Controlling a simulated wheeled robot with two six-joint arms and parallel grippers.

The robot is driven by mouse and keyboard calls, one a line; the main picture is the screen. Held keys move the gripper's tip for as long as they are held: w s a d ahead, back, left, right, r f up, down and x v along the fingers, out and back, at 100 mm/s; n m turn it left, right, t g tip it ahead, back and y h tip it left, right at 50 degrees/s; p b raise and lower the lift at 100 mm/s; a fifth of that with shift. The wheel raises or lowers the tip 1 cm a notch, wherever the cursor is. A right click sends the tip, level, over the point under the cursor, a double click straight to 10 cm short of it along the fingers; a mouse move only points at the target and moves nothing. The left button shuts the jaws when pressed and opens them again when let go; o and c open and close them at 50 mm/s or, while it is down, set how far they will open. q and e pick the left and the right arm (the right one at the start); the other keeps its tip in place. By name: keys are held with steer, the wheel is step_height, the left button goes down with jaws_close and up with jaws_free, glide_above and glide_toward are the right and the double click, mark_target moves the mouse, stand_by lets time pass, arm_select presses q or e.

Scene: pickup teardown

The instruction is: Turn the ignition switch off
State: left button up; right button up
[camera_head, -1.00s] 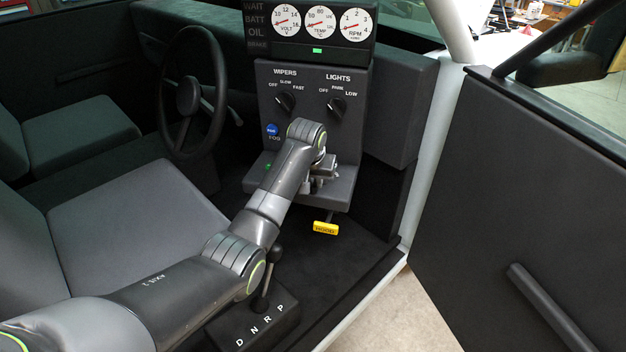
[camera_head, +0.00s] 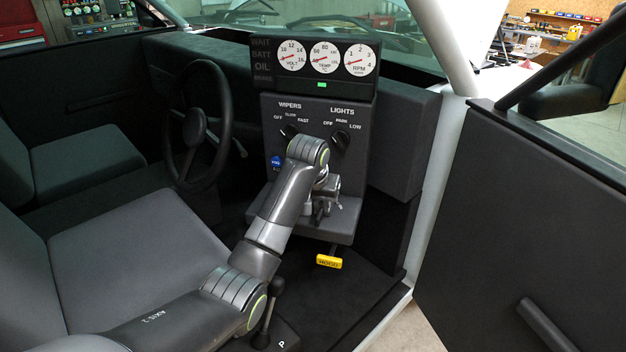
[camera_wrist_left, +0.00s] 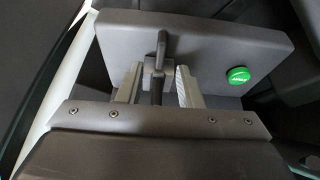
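The ignition switch (camera_wrist_left: 160,48) shows in the left wrist view as a dark lever on the grey panel ledge, standing between my left gripper's two fingers. My left gripper (camera_wrist_left: 158,88) is open, with a gap on both sides of the switch's stem. In the head view my left gripper (camera_head: 322,205) is at the ledge (camera_head: 342,225) below the dash panel, and my own arm hides much of the switch there. I cannot tell the switch's marked position. My right gripper is in neither view.
A green button (camera_wrist_left: 237,75) sits beside the switch. The wipers knob (camera_head: 289,131) and lights knob (camera_head: 341,139) are above, the yellow hood pull (camera_head: 329,262) below. The gear lever (camera_head: 270,310) stands close to my arm. The open door (camera_head: 540,220) is at right.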

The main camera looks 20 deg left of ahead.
arm_select(q)
steer(key=p+v, duration=0.5)
steer(key=v, duration=0.7)
steer(key=shift+r, duration=0.3)
steer(key=shift+s, duration=0.1)
